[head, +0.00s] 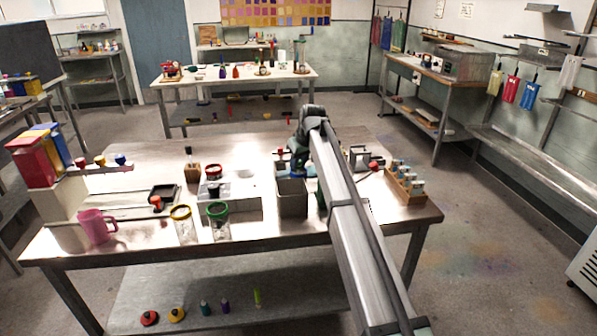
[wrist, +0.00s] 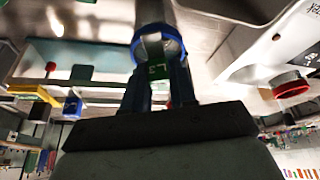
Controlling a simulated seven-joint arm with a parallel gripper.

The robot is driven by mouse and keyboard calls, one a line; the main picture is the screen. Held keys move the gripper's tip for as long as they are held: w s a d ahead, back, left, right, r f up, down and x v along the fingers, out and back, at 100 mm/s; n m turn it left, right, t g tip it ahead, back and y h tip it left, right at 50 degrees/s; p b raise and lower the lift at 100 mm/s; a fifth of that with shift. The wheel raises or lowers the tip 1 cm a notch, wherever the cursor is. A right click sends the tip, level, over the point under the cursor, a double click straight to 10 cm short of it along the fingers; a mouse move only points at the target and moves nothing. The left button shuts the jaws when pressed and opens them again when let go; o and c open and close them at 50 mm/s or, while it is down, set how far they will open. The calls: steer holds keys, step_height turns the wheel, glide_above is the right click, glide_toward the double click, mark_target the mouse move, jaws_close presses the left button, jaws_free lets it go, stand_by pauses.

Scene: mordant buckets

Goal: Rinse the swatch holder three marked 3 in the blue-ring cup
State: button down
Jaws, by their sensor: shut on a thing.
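My gripper (wrist: 159,95) is shut on a green swatch holder (wrist: 157,72) with a pale mark that looks like a 3. In the wrist view the blue-ring cup (wrist: 145,34) lies just beyond the fingertips. The holder overlaps the cup's rim in the picture; I cannot tell whether its end is inside. In the head view my gripper (head: 298,160) is over the far middle of the table, behind a grey square bin (head: 292,199). A little blue there may be the cup's ring; my arm and the bin hide most of it.
A yellow-ring cup (head: 182,224) and a green-ring cup (head: 218,222) stand at the table's front. A pink jug (head: 96,227) is at left. A wooden rack (head: 408,187) with several vials is at right. The table's left middle has free room.

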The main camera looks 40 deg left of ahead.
steer(key=shift+f, duration=0.2)
steer(key=shift+r, duration=0.45)
steer(key=shift+f, duration=0.45)
steer(key=shift+r, duration=0.15)
steer(key=shift+r, duration=3.4)
steer(key=shift+r, duration=0.1)
stand_by(0.7)
steer(key=shift+r, duration=1.4)
